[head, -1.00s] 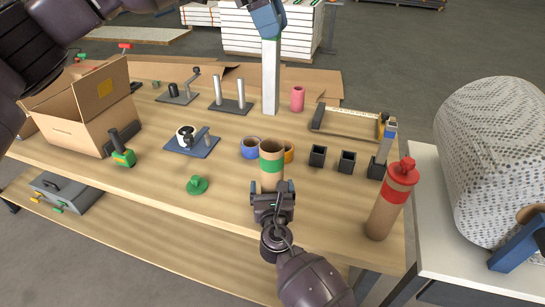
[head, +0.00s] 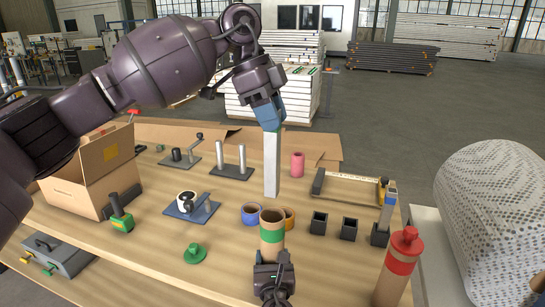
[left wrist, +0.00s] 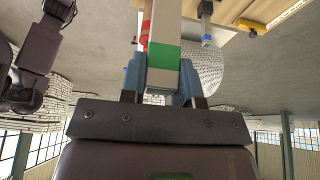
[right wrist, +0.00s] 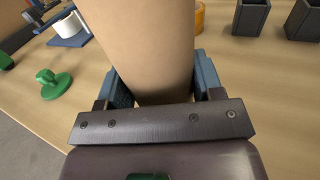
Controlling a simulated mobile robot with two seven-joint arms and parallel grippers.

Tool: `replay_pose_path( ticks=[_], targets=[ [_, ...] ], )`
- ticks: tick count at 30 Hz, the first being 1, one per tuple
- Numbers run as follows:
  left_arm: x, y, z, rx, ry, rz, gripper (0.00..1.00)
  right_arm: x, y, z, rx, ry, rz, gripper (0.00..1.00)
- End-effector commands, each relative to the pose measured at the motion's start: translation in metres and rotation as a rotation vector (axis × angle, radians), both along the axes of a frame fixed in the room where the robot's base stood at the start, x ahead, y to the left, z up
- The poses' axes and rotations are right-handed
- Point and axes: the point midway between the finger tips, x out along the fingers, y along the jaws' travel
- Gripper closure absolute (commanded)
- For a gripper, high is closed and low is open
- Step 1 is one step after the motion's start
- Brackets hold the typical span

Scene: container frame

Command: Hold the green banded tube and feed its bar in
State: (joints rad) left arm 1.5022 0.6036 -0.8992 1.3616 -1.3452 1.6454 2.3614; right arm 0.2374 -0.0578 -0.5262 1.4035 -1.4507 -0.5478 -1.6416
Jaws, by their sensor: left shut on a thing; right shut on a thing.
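The green banded tube (head: 272,235) is a brown cardboard tube standing upright near the table's front, with its open mouth up. My right gripper (head: 272,262) is shut around its lower part; the tube also fills the right wrist view (right wrist: 145,45). A pale square bar (head: 271,165) hangs upright from my left gripper (head: 268,118), which is shut on its upper end. The bar's green band (left wrist: 164,55) shows just beyond the fingers in the left wrist view. The bar's lower end appears just above the tube's mouth in the head view, apart from it; their depth offset is unclear.
Blue (head: 252,214) and orange (head: 290,217) rings lie behind the tube. Black square cups (head: 318,225) stand to the right, with a red-capped tube (head: 398,268). A green knobbed lid (head: 195,253) lies left. An open carton (head: 85,190) stands far left.

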Motion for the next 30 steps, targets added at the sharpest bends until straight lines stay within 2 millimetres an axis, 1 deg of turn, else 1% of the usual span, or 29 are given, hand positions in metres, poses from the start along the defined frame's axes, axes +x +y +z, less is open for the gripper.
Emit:
replay_pose_path(
  ticks=[1, 3, 14, 30],
  targets=[
    [0.0, 0.0, -0.01, -0.002, 0.003, -0.001, 1.0, 0.0, 0.0, 0.0, 0.0, 0.0, 0.0, 0.68],
    [-0.001, 0.0, -0.017, -0.006, 0.001, -0.001, 1.0, 0.0, 0.0, 0.0, 0.0, 0.0, 0.0, 0.68],
    [0.0, 0.0, -0.017, -0.005, -0.001, 0.0, 1.0, 0.0, 0.0, 0.0, 0.0, 0.0, 0.0, 0.68],
    [-0.001, 0.0, -0.044, -0.007, 0.001, -0.001, 1.0, 0.0, 0.0, 0.0, 0.0, 0.0, 0.0, 0.68]
  ],
)
